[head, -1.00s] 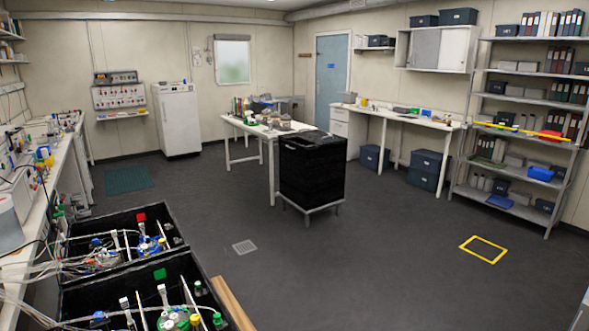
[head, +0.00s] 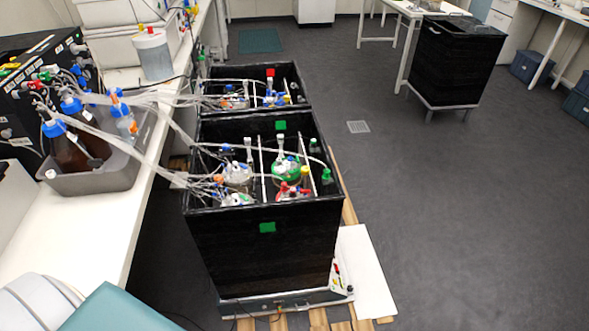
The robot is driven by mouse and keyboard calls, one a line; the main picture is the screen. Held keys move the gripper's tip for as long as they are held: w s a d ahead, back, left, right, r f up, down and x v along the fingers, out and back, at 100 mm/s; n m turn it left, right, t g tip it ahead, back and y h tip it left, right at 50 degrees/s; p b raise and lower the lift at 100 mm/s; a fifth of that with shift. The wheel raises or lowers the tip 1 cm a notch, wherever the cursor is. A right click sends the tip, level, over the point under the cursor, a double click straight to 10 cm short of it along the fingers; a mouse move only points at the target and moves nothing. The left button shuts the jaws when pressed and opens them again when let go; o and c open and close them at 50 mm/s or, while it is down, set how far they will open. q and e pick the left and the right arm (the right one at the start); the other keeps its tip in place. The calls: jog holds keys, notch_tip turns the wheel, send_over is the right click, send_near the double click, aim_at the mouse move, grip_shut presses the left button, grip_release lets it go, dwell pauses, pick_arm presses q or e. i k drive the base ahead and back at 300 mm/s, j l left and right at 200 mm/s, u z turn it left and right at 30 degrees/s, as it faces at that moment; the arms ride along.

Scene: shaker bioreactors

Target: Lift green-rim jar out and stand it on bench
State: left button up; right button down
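The green-rim jar (head: 285,171) stands inside the near black box (head: 262,243) in the head view, at the right of its divider rods. Its green rim shows, with white, blue and red caps and fittings on top; its lower body is hidden by the box wall. Other capped jars (head: 237,174) stand to its left, with clear tubes running from them to the bench. The white bench (head: 100,235) runs along the left.
A second black box (head: 250,75) with jars stands behind the near one. A grey tray (head: 92,180) with brown bottles sits on the bench. A white board (head: 362,270) lies beside the near box. Floor on the right is clear.

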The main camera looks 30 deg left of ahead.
aim_at(293, 179)
jog(key=i+l, duration=0.3)
jog(key=i, duration=0.2)
jog(key=i+l, duration=0.25)
jog(key=i, duration=0.25)
